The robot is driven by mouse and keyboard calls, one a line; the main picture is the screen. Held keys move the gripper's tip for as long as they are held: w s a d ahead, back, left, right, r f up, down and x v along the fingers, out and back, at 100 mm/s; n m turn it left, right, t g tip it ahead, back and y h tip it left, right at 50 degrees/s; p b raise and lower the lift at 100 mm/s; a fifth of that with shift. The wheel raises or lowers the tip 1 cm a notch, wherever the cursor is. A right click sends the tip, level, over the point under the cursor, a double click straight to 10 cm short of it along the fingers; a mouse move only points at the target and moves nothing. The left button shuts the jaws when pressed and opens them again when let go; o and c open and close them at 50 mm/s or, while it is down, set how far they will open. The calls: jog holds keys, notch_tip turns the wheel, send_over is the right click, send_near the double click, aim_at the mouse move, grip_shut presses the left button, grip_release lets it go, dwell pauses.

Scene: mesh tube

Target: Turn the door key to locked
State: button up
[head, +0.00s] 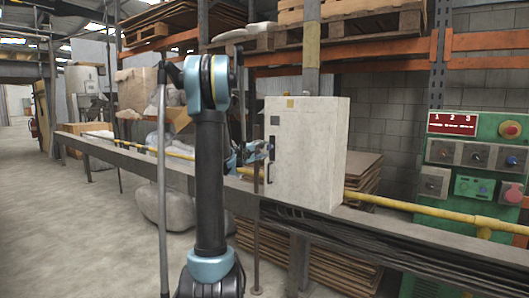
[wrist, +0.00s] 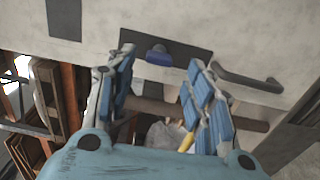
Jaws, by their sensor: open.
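A pale grey cabinet (head: 310,155) stands on the ledge in the head view. In the wrist view, a blue key (wrist: 158,57) sits on a dark plate (wrist: 185,55) on the cabinet door. A dark bar handle (wrist: 245,80) is to its right. My gripper (wrist: 160,63) is open, with blue-padded fingers on either side of the key in the picture. I see no clear contact with the key. In the head view my gripper (head: 257,152) is at the cabinet's front, and the key is too small or hidden to tell there.
A yellow pipe (head: 400,205) runs along the ledge. A green control panel (head: 475,165) with knobs stands at the right. Shelves with pallets (head: 350,20) are behind. Open floor (head: 90,220) lies to the left.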

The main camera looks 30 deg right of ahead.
jog(key=v, duration=0.7)
jog(key=shift+a, duration=0.4)
jog(key=shift+s, duration=0.1)
